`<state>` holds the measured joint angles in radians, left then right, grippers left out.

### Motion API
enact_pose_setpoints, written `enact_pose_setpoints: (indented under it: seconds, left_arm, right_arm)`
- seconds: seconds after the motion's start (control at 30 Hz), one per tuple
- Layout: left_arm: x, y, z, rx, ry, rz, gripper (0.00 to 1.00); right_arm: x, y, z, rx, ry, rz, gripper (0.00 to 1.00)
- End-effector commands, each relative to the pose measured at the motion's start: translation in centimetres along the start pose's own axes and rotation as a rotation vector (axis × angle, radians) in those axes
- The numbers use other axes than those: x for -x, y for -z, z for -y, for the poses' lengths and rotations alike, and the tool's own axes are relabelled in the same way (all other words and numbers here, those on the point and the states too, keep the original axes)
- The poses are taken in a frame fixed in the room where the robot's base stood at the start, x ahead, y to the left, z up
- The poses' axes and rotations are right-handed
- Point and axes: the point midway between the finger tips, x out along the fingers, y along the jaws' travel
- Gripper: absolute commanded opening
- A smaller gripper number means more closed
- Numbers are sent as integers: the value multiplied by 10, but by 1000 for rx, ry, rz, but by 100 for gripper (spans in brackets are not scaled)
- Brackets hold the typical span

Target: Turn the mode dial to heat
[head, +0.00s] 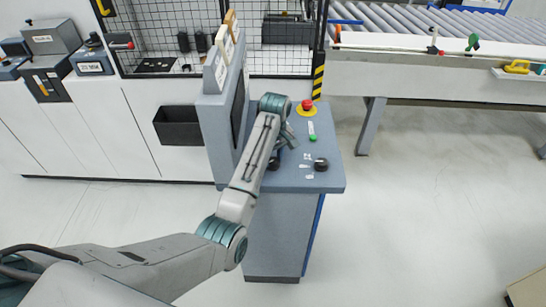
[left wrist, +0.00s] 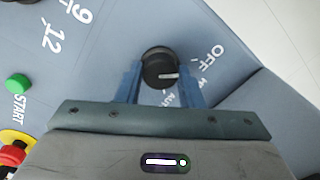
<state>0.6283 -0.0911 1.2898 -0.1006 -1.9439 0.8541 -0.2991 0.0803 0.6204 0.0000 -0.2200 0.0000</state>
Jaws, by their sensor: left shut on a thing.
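The mode dial (left wrist: 158,66) is a round black knob with a white pointer line, on the grey-blue console (head: 255,185). In the left wrist view it sits between the two blue fingers of my left gripper (left wrist: 161,82), which is shut on it. The pointer faces right in that view, toward a label mostly hidden by a finger, below the OFF label (left wrist: 203,57). Part of an AU label shows under the dial. My right gripper is not in view.
A green START button (left wrist: 18,84) and a red emergency stop (head: 307,104) are on the same panel. A second black dial (head: 321,164) is at its right, beside small labels. An upright screen housing (head: 215,125) stands at the left. A roller conveyor (head: 430,35) is behind right.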

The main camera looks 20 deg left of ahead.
Motion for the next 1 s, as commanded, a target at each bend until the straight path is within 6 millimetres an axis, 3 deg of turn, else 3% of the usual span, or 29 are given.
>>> enact_pose_setpoints:
  seconds: [0.6, 1.0]
  left_arm:
    - [2, 0, -1, -481, -3, -18, 11]
    - [3, 0, -1, -678, -3, -26, 11]
  right_arm:
    - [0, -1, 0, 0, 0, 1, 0]
    - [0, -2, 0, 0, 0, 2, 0]
